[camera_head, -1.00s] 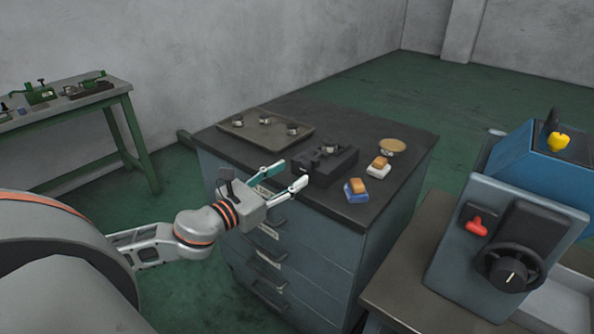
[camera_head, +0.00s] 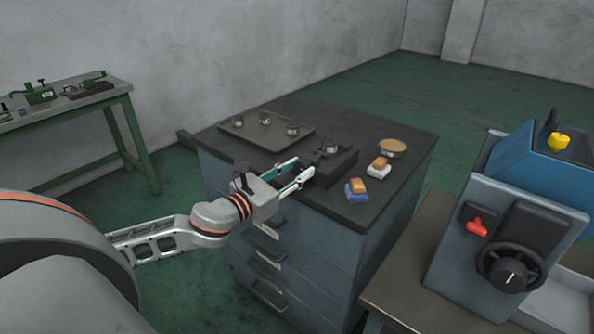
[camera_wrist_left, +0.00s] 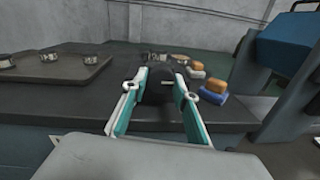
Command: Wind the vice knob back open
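The black vice (camera_head: 342,160) stands near the front edge of the dark cabinet top, with a small metal ring-shaped part on it. My left gripper (camera_head: 304,167) is open at the vice's near left end. In the left wrist view, the open fingers (camera_wrist_left: 160,88) stand either side of the vice's dark front (camera_wrist_left: 157,92), where a small pale bar shows. The knob is hard to make out against the dark body. I cannot tell whether either finger touches it. My right gripper is in neither view.
A tray (camera_head: 245,133) with small metal parts lies at the back left of the cabinet (camera_head: 300,255). Orange-topped blocks on blue (camera_head: 356,196) and white (camera_head: 377,172) bases and a tan disc (camera_head: 392,146) sit right of the vice. A machine with a black handwheel (camera_head: 510,268) stands at right.

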